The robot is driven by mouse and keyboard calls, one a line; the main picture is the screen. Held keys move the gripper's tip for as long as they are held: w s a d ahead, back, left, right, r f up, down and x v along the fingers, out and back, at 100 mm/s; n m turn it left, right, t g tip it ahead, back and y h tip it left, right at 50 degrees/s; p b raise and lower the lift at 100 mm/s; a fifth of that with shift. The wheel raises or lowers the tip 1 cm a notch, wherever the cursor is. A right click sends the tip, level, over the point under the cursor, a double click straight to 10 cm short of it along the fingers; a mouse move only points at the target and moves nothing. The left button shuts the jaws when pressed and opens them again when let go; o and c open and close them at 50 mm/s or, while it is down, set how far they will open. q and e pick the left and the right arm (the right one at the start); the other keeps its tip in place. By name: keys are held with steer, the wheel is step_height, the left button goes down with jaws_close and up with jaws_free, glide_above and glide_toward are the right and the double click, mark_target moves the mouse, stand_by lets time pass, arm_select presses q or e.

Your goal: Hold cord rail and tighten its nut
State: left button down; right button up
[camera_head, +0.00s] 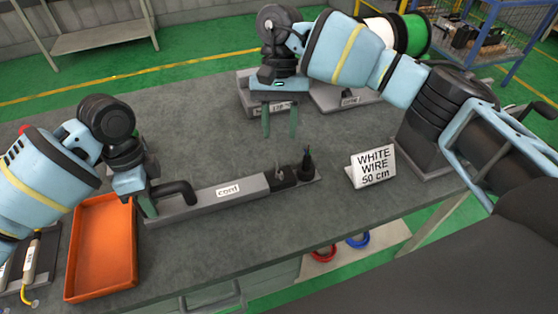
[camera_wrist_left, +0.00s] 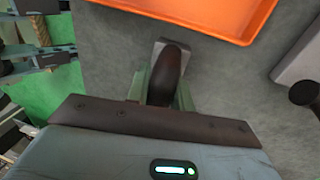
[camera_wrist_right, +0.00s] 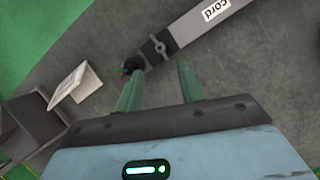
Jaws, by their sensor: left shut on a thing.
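The cord rail (camera_head: 205,197) is a long grey bar labelled "cord", lying on the table; part of it also shows in the right wrist view (camera_wrist_right: 195,25). A dark bent handle (camera_head: 178,190) stands at its left end. My left gripper (camera_head: 149,205) is shut on this handle (camera_wrist_left: 167,70), with a green finger on each side. A small wing-shaped nut (camera_wrist_right: 159,47) sits near the rail's right end, on a dark block (camera_head: 281,180). A dark upright cord end (camera_head: 307,166) stands beside it. My right gripper (camera_head: 280,125) is open and empty, above the table behind the rail.
An orange tray (camera_head: 103,250) lies at the front left. A white sign reading "WHITE WIRE 50 cm" (camera_head: 373,167) stands right of the rail. Grey holders (camera_head: 265,92) and wire spools (camera_head: 414,35) stand at the back. The table between rail and holders is clear.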

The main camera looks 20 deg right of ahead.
mark_target(279, 172)
steer(key=x, duration=0.9)
